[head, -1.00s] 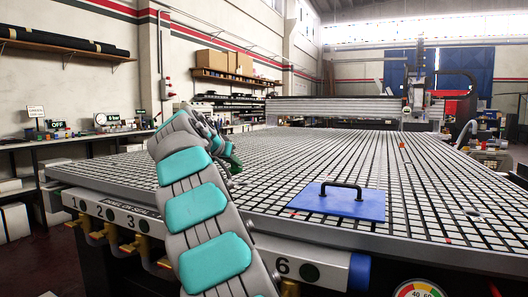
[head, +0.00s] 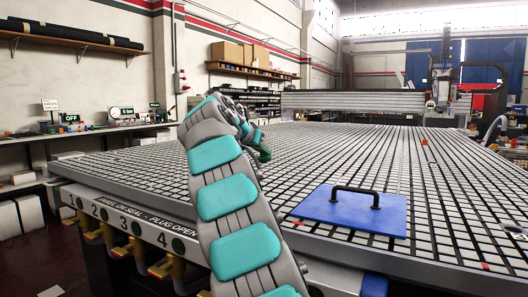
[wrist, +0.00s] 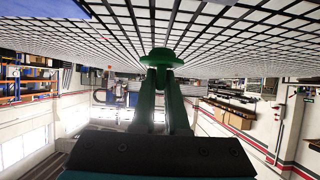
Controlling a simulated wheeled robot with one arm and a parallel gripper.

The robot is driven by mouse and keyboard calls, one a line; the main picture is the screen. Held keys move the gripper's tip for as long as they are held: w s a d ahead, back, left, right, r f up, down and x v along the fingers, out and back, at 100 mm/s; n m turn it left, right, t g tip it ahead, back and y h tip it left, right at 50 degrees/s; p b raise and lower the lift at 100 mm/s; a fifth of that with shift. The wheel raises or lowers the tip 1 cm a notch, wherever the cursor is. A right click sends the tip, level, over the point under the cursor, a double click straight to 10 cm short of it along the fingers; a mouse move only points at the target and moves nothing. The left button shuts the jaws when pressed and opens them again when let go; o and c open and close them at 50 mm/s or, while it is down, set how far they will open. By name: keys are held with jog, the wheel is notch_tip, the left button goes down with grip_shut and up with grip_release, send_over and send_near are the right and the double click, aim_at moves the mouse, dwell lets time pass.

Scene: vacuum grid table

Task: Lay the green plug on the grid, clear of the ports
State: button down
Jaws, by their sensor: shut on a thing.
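The green plug (wrist: 162,57) is a round-headed piece between the fingertips of my gripper (wrist: 162,72) in the wrist view, which is upside down. My gripper is shut on it. The black-and-white grid (head: 330,165) fills the table top, and the plug shows against it; whether it touches the surface cannot be told. In the head view my arm hides most of the gripper, and only a bit of green (head: 263,152) shows beside it, over the grid.
A blue plate (head: 355,212) with a black handle lies on the grid at right. Numbered ports (head: 134,224) line the table's front edge. A gantry (head: 360,100) spans the far end. The grid between is largely clear.

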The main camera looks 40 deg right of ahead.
jog(key=shift+f+b, duration=3.1)
jog(key=shift+f, duration=0.7)
jog(key=shift+f+b, duration=0.65)
jog(key=shift+f, duration=0.05)
jog(key=c, duration=0.9)
grip_release()
jog(key=shift+o, duration=0.2)
jog(key=shift+r, duration=0.1)
